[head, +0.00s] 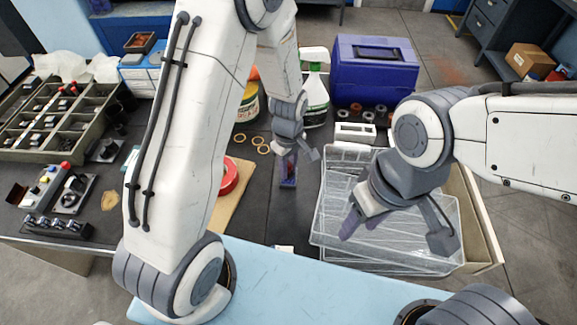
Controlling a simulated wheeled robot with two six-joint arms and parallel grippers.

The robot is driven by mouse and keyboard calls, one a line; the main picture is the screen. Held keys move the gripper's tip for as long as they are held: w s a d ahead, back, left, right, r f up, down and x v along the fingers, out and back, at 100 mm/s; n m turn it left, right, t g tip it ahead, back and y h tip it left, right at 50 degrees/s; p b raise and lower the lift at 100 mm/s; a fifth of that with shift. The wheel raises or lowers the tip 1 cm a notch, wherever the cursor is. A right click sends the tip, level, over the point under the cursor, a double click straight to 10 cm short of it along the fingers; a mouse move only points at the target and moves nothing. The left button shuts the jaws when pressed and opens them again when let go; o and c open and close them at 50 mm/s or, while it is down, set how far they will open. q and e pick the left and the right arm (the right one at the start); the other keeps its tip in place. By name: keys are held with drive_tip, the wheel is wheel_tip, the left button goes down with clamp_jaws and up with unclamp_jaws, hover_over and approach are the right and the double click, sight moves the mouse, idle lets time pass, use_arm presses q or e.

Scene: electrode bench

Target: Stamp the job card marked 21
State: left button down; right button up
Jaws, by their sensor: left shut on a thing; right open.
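My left gripper (294,153) is shut on a small dark blue and reddish thing (288,173), low over the dark bench mat. It may be the stamp; the fingers and arm hide part of it, and I cannot tell whether it touches the mat. A small pale patch (284,248) at the mat's front edge may be a card, but no number is readable. I cannot make out a card marked 21. My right gripper (396,232) is open and empty above a clear plastic tray (330,225).
A parts organizer (50,125) and switch boxes (70,195) stand at left. Red tape (229,176) lies on a brown board, partly behind my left arm. Brass rings (262,145), a spray bottle (315,90) and a blue toolbox (375,68) are at the back.

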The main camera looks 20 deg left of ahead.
use_arm(q)
drive_tip(key=shift+r+p, duration=2.9)
drive_tip(key=shift+r, duration=0.55)
